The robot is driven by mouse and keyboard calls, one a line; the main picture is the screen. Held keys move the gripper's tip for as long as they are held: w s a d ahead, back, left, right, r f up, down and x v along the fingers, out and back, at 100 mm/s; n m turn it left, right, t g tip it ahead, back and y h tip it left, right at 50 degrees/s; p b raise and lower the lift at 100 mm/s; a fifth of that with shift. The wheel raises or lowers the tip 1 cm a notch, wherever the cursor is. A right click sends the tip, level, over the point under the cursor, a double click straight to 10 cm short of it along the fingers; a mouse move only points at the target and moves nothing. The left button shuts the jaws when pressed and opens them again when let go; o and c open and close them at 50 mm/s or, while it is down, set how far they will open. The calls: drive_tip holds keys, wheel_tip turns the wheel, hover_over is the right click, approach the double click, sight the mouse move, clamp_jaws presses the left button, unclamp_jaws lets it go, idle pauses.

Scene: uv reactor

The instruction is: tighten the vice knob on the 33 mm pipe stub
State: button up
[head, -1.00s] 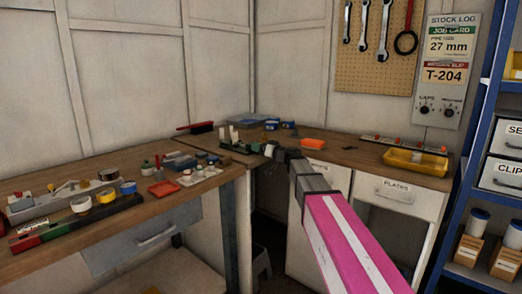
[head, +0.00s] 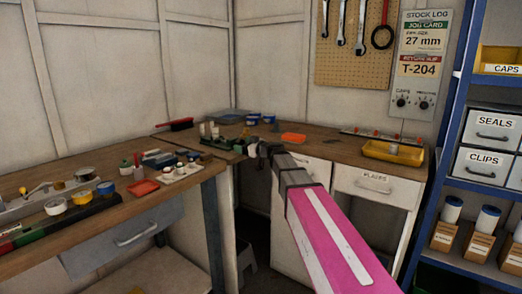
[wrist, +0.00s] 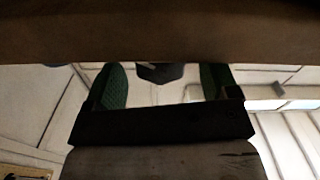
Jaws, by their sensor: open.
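My gripper (head: 250,149) is at the front edge of the back corner of the bench, reached out at the end of my pink arm. It is right beside a small dark green fixture (head: 226,144) that looks like the vice. Pale upright pieces stand just left of it. The wrist view shows two green finger pads (wrist: 163,85) spread apart. A dark blocky end (wrist: 160,72) shows between them; I cannot tell whether it is the knob. Nothing is clearly gripped. The 33 mm pipe stub cannot be made out.
A brown bench edge (wrist: 160,35) crosses the top of the wrist view. An orange tray (head: 293,137) and a yellow bin (head: 393,152) sit on the right bench. The left bench holds tubs and a red tray (head: 143,187). The job card (head: 424,40) reads 27 mm. A blue shelf rack stands right.

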drive_tip(key=v, duration=0.9)
drive_tip(key=shift+s+d, duration=0.2)
drive_tip(key=shift+s, duration=0.1)
drive_tip(key=shift+c, duration=1.4)
drive_tip(key=shift+w+a+n, duration=0.15)
drive_tip(key=shift+w+n, duration=0.05)
drive_tip(key=shift+n, duration=0.1)
drive_tip(key=x, duration=1.1)
